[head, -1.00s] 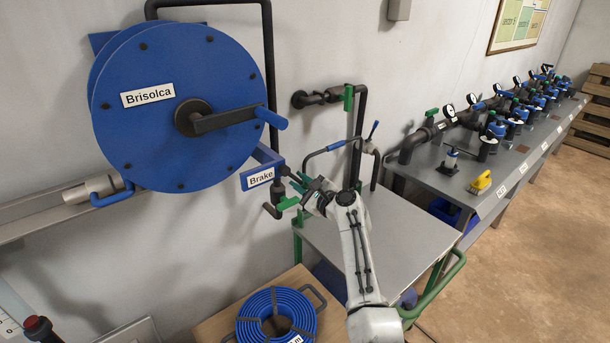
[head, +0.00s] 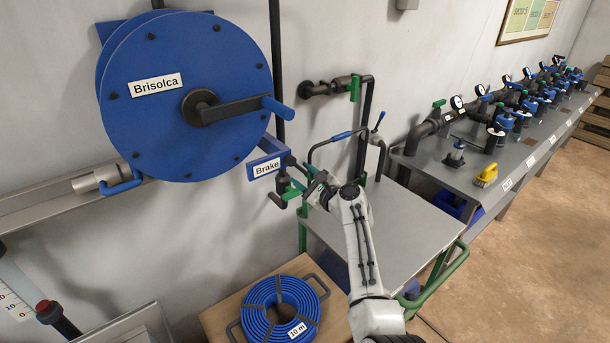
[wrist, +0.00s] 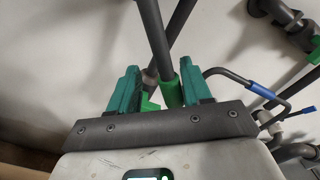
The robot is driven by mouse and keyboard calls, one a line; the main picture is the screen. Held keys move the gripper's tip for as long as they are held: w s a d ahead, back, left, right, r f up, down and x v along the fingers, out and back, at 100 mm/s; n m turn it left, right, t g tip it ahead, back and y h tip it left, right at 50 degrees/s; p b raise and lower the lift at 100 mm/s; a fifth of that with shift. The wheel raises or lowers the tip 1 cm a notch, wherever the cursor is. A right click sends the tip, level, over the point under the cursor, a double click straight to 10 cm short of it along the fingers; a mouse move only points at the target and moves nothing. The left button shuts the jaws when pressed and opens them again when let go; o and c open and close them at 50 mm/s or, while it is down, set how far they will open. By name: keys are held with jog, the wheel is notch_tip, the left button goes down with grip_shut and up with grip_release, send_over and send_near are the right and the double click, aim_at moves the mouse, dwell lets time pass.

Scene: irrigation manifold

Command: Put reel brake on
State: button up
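The blue hose reel (head: 185,135) hangs on the wall at the left in the head view. Below its right side is a blue bracket with a white "Brake" label (head: 267,167). A dark brake lever with a green grip (wrist: 167,93) shows in the wrist view. My gripper (head: 294,187) is just right of and below the label, with its green fingers pointing toward it. In the wrist view my gripper (wrist: 162,90) has its fingers apart, with the green grip between them, nearer the right finger. Whether they touch, I cannot tell.
Dark pipes with a green valve handle (head: 354,88) run up the wall behind. A grey-topped cart (head: 400,222) stands under my arm. A blue hose coil (head: 262,318) lies on a wooden surface below. A bench with several valves (head: 480,165) is at the right.

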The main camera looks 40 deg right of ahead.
dwell(0.3)
jog(key=s, duration=1)
jog(key=shift+s+d, duration=0.25)
jog(key=shift+s, duration=0.15)
jog(key=s+a+f+n+g+y, duration=0.1)
jog(key=s+a+f+n+g, duration=0.5)
jog(key=s+n, duration=0.3)
jog(key=s+a+f+n+g+y, duration=0.1)
jog(key=s+a+f+n+g, duration=0.4)
jog(key=s+f+n, duration=0.4)
jog(key=s+a+n+g+h, duration=0.1)
jog(key=s+a+n+g, duration=0.1)
jog(key=s, duration=0.9)
jog(key=s+a+f+n+g+h, duration=0.1)
jog(key=s+n+g, duration=0.3)
jog(key=s+n, duration=0.3)
jog(key=s, duration=0.4)
jog(key=shift+a+f+n+h, duration=0.2)
jog(key=shift+a+n+h, duration=0.1)
jog(key=shift+a+h, duration=0.1)
jog(key=shift+s, duration=0.1)
